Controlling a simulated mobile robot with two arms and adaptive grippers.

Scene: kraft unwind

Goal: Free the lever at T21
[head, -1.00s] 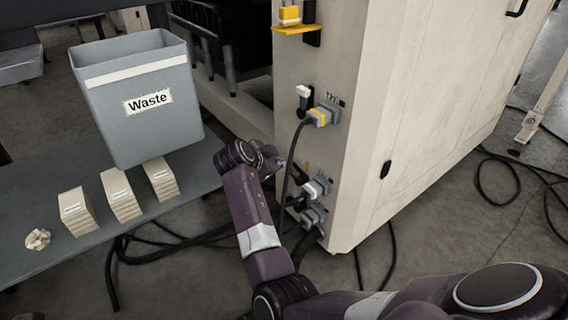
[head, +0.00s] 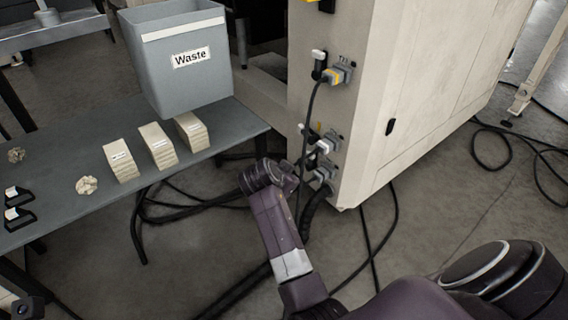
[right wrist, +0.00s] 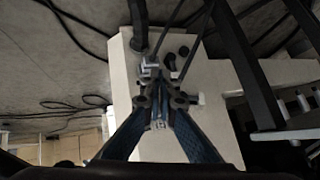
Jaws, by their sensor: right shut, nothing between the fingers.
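The cream machine cabinet (head: 420,90) carries levers and plugs on its narrow side. An upper black lever with a white tip (head: 319,63) stands beside a yellow and grey plug (head: 340,75). A lower lever (head: 308,133) sits beside a pale plug (head: 326,146), with another grey plug (head: 325,174) below. The labels are too small to read, so I cannot tell which is T21. My right gripper (right wrist: 160,88) is shut and empty in the right wrist view, in front of the cabinet side. In the head view my wrist largely hides it, below-left of the lower plugs.
A grey table (head: 75,215) at left holds a Waste bin (head: 175,85), several paper stacks (head: 157,145), crumpled balls (head: 87,186) and two black items with white labels (head: 18,217). Black cables (head: 315,115) hang from the plugs and lie across the floor.

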